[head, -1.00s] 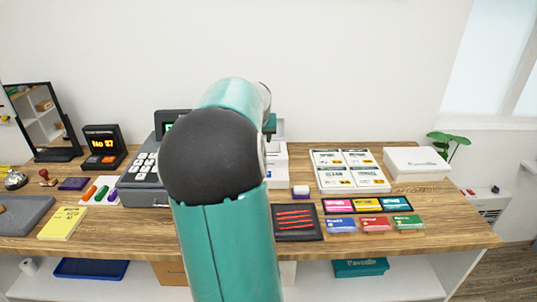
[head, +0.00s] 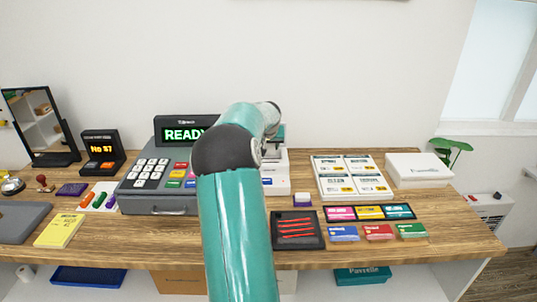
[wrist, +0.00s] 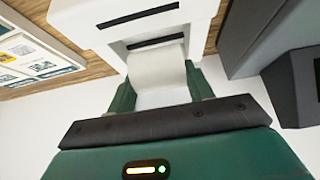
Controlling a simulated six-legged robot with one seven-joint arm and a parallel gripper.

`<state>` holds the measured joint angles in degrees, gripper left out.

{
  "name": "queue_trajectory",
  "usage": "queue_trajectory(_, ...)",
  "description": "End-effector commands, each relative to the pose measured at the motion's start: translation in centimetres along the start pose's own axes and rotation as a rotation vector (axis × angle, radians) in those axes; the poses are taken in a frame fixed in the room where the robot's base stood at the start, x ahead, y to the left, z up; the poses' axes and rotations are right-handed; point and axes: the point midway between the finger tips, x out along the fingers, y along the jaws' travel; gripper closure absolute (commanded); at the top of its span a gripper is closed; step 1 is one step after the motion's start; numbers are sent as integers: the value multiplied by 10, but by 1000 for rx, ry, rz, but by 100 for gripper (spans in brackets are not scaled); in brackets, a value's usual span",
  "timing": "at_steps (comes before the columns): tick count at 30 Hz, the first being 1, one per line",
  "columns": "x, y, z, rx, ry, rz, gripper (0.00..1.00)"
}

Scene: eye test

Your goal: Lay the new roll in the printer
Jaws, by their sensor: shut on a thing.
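The white printer (head: 277,184) stands just right of the cash register in the head view, partly hidden behind my arm. In the wrist view the printer (wrist: 118,32) fills the top and shows two dark slots. My gripper (wrist: 160,88) is shut on the white paper roll (wrist: 158,68), with one green finger on each side. The roll is right at the printer in the wrist view; I cannot tell whether it touches it or rests inside. In the head view the roll is hidden, and my arm covers most of the gripper.
The cash register (head: 150,205) with a lit READY display (head: 183,134) stands close left of the printer. A black tray with red pens (head: 297,232), coloured cards (head: 376,232) and a label board (head: 350,178) lie to the right.

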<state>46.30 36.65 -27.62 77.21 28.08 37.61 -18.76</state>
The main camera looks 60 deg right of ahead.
Motion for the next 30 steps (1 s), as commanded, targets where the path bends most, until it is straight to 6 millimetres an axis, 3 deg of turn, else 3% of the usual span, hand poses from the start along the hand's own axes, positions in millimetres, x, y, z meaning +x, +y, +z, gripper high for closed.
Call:
queue_trajectory(7,25,5,-3,1,-1,1,76)
queue_trajectory(12,45,4,11,1,-2,0,76)
queue_trajectory(24,50,4,15,0,0,1,76)
queue_trajectory(25,50,4,15,0,1,1,45)
queue_trajectory(26,50,4,15,0,1,1,40)
queue_trajectory(30,49,4,15,0,0,1,40)
